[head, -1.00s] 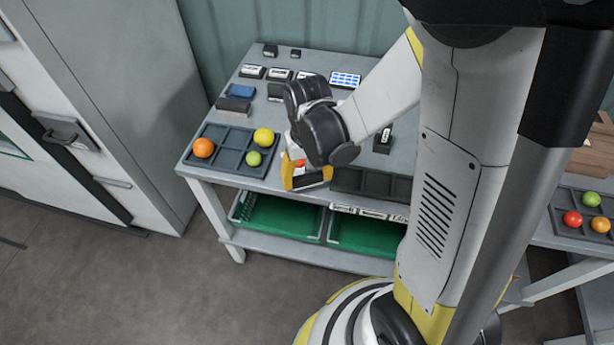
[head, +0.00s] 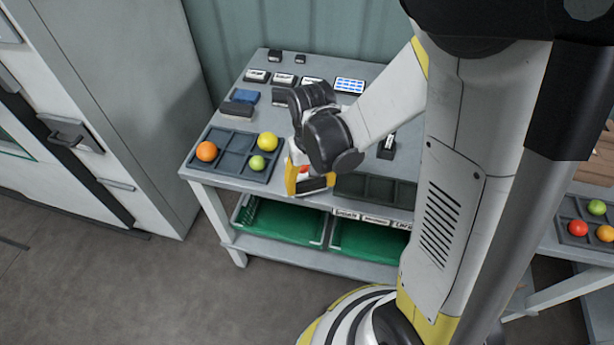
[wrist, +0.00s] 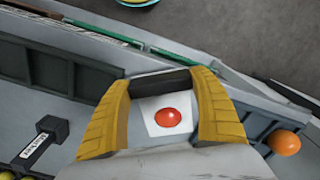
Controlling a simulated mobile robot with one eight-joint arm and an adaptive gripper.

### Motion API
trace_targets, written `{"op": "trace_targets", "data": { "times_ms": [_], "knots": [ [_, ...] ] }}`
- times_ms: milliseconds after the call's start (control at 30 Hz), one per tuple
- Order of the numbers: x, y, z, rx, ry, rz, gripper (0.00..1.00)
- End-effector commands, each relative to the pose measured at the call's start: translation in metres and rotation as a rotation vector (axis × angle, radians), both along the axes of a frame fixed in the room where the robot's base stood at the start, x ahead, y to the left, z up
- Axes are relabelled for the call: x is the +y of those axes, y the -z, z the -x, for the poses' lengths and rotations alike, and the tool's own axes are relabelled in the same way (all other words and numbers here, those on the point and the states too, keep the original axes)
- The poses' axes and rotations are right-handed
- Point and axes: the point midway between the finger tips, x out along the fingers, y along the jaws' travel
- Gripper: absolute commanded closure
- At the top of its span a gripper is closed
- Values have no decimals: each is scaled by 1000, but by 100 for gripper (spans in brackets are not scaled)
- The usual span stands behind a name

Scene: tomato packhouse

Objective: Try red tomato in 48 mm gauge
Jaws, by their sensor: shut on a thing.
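My gripper (wrist: 164,98), with two yellow fingers, is low over the front of the table. It also shows in the head view (head: 310,180). A dark bar (wrist: 160,83) spans the gap between the fingers, which are shut on it; it looks like part of a gauge. A white square face (wrist: 154,128) lies beside the bar, with a round red thing, likely the red tomato (wrist: 168,117), in its middle. The fingers do not visibly touch the red thing. Whether it sits in a hole or on top, and any size marking, I cannot tell.
A divided tray (head: 233,138) at the left holds orange, yellow and green tomatoes. An empty dark tray (head: 375,187) is right of my gripper. Labelled blocks (head: 284,80) and a blue-white panel (head: 350,85) stand behind. Another tray (head: 590,243) at far right holds red, green and orange tomatoes.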

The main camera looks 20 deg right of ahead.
Motion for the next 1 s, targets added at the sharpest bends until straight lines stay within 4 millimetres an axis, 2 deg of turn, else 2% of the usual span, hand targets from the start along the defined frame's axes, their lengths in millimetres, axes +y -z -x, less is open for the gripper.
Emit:
{"op": "trace_targets", "data": {
  "times_ms": [267,1000],
  "knots": [
    [0,-7,0,0,0,0,58],
    [0,-48,0,0,0,0,58]
  ]
}}
